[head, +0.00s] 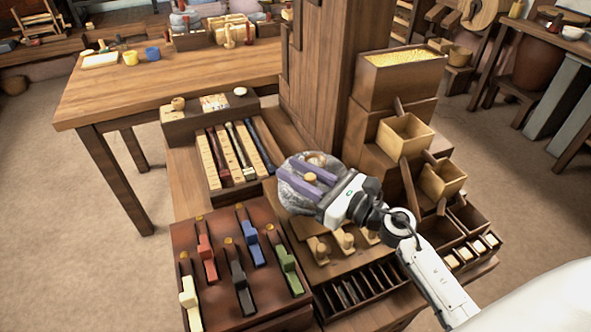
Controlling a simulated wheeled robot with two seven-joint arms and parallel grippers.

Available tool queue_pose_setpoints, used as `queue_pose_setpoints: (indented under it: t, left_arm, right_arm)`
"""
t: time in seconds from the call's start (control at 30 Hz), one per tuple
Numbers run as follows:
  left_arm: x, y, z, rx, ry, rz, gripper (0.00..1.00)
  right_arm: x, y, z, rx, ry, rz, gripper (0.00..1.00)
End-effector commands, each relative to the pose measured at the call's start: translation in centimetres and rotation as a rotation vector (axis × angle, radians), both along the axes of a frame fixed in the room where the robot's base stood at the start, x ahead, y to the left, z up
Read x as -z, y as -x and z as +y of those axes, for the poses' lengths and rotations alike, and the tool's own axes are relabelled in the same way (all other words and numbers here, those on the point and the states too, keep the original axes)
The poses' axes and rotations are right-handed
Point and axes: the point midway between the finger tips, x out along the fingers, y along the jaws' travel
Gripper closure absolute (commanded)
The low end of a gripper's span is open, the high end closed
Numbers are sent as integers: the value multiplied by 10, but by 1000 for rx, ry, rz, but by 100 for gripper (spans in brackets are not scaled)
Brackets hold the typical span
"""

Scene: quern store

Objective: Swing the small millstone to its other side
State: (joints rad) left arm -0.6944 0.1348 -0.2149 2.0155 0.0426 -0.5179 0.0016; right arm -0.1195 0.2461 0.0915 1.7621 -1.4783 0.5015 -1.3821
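The small millstone (289,194) is a grey, rough round stone on the wooden stand, right of the tray of long slats. Two pale wooden knobs show at it, one near its upper edge (316,158) and one nearer its middle (310,178). My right gripper (292,172) reaches over the stone from the right, its two purple fingers parallel with a gap between them. The middle knob shows between the fingers; I cannot tell whether they touch it. The gripper hides the stone's right part. My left gripper is not in view.
A wooden post (325,80) rises behind the stone. Stepped wooden bins (405,135) stand to the right. A brown box with coloured levers (240,262) stands front left, a slotted rack (358,287) in front. A larger table (180,85) is behind left.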

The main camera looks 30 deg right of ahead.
Motion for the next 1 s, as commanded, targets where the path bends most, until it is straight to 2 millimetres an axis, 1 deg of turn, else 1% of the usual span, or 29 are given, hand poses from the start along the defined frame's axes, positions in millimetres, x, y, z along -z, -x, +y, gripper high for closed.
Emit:
queue_pose_setpoints:
  t: [0.23, 0.27, 0.4, 0.6, 0.73, 0.87, 1.0]
  left_arm:
    - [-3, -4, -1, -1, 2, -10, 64]
    - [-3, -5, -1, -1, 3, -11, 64]
    - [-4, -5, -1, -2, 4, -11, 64]
    - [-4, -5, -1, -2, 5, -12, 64]
    - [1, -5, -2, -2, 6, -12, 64]
    - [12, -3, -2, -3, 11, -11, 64]
    - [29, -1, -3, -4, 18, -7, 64]
  right_arm:
    - [0, -1, 1, 0, -1, 0, 73]
    - [0, -1, 1, 0, -1, 0, 76]
    - [0, -1, 1, 0, -1, 0, 100]
    - [0, 0, 1, -2, -1, 0, 100]
    - [2, 0, 0, -19, 1, 0, 100]
    - [5, 3, -1, -65, 4, -1, 100]
    - [7, 7, -4, -147, 7, -2, 100]
